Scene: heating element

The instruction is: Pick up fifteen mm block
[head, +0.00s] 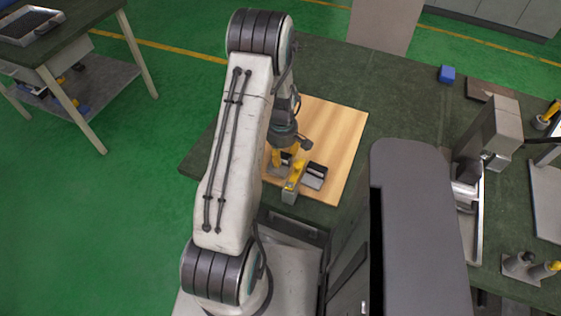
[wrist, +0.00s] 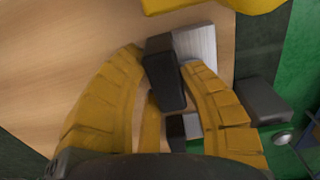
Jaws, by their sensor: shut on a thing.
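In the wrist view, my gripper (wrist: 163,62) has its yellow fingers on either side of a block with a black top (wrist: 166,82) and a pale metal part. It is shut on this block. I cannot read its size, so I cannot confirm that it is the fifteen mm block. A similar black-and-metal piece (wrist: 184,128) shows between the fingers, closer to the palm. In the head view, my gripper (head: 286,165) is low over the wooden board, beside a black-and-silver block (head: 315,176). My fingers partly hide the blocks there.
The wooden board (head: 340,130) lies on the dark green workbench (head: 340,70). A dark grey block (wrist: 262,99) is right of my fingers in the wrist view. The board's far part is clear.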

